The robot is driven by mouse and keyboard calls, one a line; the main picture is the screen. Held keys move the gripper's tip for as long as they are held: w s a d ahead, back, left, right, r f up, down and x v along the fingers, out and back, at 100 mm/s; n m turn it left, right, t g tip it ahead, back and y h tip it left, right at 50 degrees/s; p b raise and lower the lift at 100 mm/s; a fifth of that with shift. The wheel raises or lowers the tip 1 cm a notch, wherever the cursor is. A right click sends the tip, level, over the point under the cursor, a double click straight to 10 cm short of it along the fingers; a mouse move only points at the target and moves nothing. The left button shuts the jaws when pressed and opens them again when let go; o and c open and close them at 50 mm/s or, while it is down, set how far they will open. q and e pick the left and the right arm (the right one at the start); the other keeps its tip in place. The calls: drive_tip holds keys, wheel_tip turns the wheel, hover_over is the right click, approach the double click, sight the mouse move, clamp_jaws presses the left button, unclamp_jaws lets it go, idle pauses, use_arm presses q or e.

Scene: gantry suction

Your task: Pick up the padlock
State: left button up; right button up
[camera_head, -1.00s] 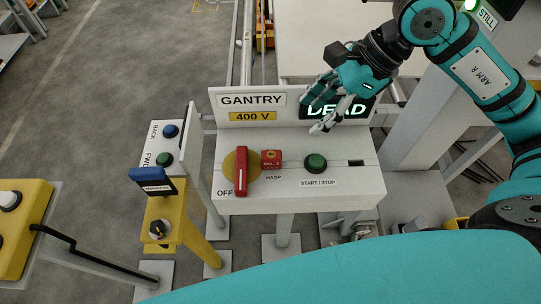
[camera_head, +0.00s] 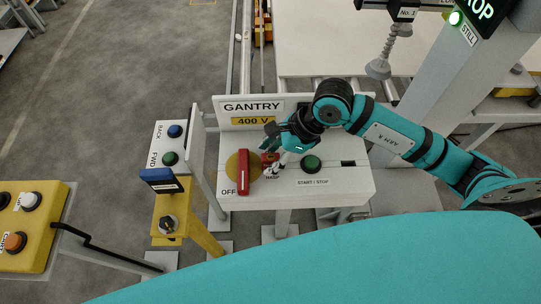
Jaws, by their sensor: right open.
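The red padlock (camera_head: 266,159) sits at the HASP spot on the grey GANTRY panel (camera_head: 340,183), just right of the red switch handle (camera_head: 243,172). The right gripper is open. My left gripper is not in view.
The red handle stands upright on a yellow disc (camera_head: 233,164) by the OFF mark. A green START / STOP button (camera_head: 311,164) is to the right. A post with BACK and FWD buttons (camera_head: 170,158) and a yellow key stand (camera_head: 167,224) are to the left.

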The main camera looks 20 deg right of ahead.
drive_tip(key=shift+a+f, duration=0.15)
drive_tip(key=shift+f, duration=0.15)
clamp_jaws()
drive_tip(key=shift+r, duration=0.1)
